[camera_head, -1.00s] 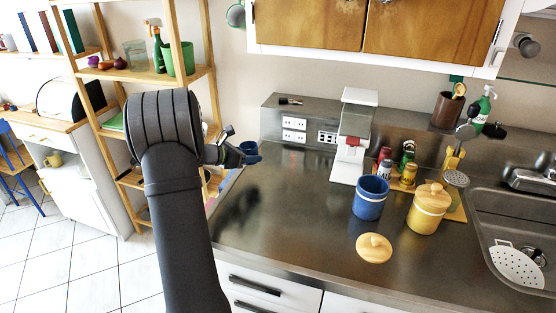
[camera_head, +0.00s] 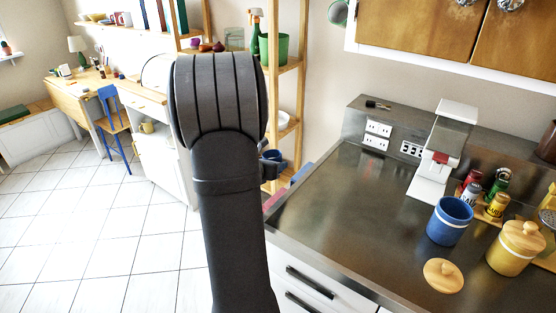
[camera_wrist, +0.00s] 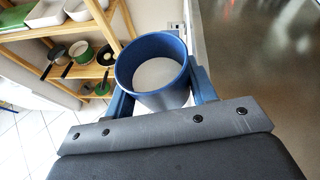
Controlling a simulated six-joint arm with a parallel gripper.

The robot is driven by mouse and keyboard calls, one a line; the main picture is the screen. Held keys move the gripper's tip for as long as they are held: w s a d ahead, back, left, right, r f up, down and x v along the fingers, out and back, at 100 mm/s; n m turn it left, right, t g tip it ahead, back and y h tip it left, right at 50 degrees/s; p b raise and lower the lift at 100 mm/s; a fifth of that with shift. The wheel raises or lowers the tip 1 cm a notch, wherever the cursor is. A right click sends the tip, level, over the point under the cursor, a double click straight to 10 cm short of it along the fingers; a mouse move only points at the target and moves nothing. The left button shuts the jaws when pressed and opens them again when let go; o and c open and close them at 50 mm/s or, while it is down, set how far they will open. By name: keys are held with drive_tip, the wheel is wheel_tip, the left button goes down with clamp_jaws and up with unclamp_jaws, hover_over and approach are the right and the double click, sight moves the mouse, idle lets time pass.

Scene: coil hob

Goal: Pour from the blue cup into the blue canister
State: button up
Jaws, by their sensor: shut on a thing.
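The blue cup (camera_wrist: 182,97) is held between the two fingers of my gripper (camera_wrist: 160,98) in the wrist view. Its open mouth faces the camera and its inside looks pale; I cannot tell how full it is. In the head view my own arm hides most of the gripper, and only a bit of the cup (camera_head: 272,156) shows beside the arm, left of the counter. The blue canister (camera_head: 450,221) stands upright and open on the steel counter, well to the right of my gripper. A round wooden lid (camera_head: 443,275) lies in front of it.
A yellow canister (camera_head: 515,248) with a wooden lid stands right of the blue one. Spice jars (camera_head: 483,195) and a white appliance (camera_head: 440,155) stand behind. The counter's left part (camera_head: 345,210) is clear. A wooden shelf (camera_head: 290,90) stands behind my arm.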

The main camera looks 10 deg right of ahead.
drive_tip(key=s+d+r+m+g+h, duration=0.2)
drive_tip(key=s+d+g, duration=0.15)
drive_tip(key=d, duration=0.55)
drive_tip(key=s+d+r+m+g+h, duration=0.1)
drive_tip(key=s+d+r+m+g, duration=0.15)
drive_tip(key=s+d, duration=0.4)
drive_tip(key=s+d+r+m+g+h, duration=0.2)
drive_tip(key=s+d+m, duration=0.1)
drive_tip(key=d, duration=0.7)
drive_tip(key=s+d+m+g+y, duration=0.1)
drive_tip(key=s+d+m+g, duration=0.1)
drive_tip(key=s+d+g, duration=0.4)
drive_tip(key=s+d+r+m+g+y, duration=0.1)
drive_tip(key=s+d+g, duration=0.5)
drive_tip(key=s, duration=0.8)
drive_tip(key=d+m+y, duration=0.1)
drive_tip(key=d, duration=0.2)
drive_tip(key=shift+s, duration=0.35)
drive_tip(key=shift+d+y, duration=0.1)
drive_tip(key=shift+y, duration=0.2)
drive_tip(key=shift+r+n+g, duration=0.25)
drive_tip(key=shift+g, duration=0.15)
